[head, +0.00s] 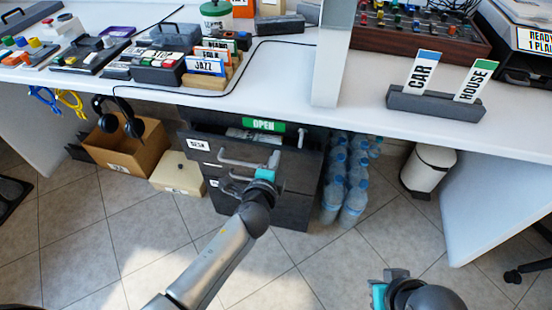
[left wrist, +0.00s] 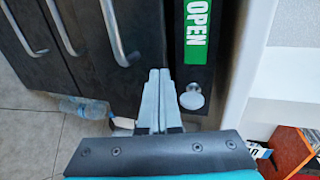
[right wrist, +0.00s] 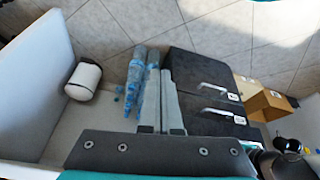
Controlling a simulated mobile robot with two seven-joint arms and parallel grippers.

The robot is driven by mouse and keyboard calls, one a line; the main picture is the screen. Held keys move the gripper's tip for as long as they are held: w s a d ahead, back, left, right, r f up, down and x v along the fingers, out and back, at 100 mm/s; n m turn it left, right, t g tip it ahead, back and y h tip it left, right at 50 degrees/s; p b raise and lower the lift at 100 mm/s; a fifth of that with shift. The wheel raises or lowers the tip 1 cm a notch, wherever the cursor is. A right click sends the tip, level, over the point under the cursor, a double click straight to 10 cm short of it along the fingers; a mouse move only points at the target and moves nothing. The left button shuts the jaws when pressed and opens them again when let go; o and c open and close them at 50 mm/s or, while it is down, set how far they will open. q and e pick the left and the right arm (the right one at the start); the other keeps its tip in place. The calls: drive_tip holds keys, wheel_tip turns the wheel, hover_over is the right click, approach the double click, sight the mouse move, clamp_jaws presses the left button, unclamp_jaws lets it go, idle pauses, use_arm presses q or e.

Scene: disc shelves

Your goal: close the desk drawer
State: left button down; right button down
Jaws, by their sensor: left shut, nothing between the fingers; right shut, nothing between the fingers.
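The dark drawer cabinet (head: 290,208) stands under the white desk. Its top drawer (head: 197,142), labelled DESK, is pulled out, with papers (head: 250,135) showing inside. A green OPEN label (head: 263,125) and a round knob (head: 301,137) are above it; the label also shows in the left wrist view (left wrist: 198,30). My left gripper (head: 273,160) is shut and empty in front of the drawer, by the right end of its handle (head: 245,162); whether it touches is unclear. My right gripper (head: 386,280) is low at the right, away from the cabinet; its shut, empty fingers show in the right wrist view (right wrist: 157,75).
Water bottles (head: 348,180) stand right of the cabinet, and a white bin (head: 428,170) is farther right. A cardboard box (head: 125,150) and a cream box (head: 178,175) are at the left. The tiled floor in front is clear. Signs and devices crowd the desk.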

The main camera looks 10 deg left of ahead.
sight(279, 147)
use_arm(q)
drive_tip(key=shift+w, duration=0.4)
drive_tip(key=shift+w, duration=1.3)
